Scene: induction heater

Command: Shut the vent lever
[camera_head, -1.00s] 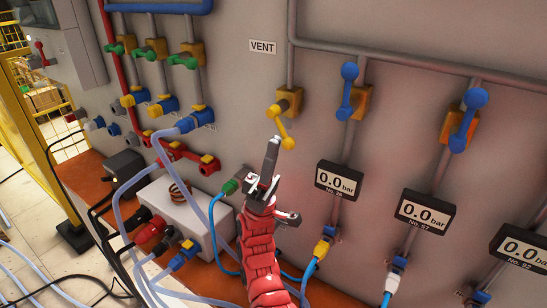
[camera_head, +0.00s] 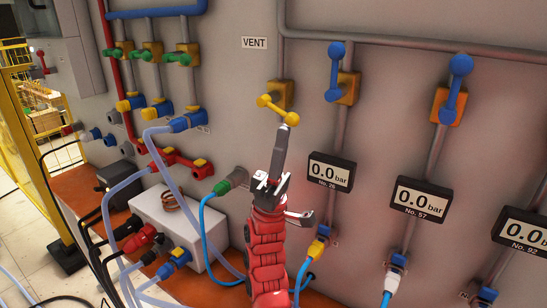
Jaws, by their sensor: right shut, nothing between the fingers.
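The yellow vent lever (camera_head: 278,109) is on its yellow valve block (camera_head: 281,92) below the VENT label (camera_head: 255,43). The lever lies nearly crosswise to the grey pipe, tilted slightly down to the right. My right gripper (camera_head: 287,122) is shut and empty, its dark fingertips pointing up just under the lever's right ball end. The tips touch or nearly touch that end; I cannot tell which. My left gripper does not show.
Two blue levers, one nearer (camera_head: 335,72) and one further right (camera_head: 453,88), stand upright on their valves. Pressure displays (camera_head: 331,172) hang below them. A white junction box (camera_head: 178,222) with hoses stands left of my right arm.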

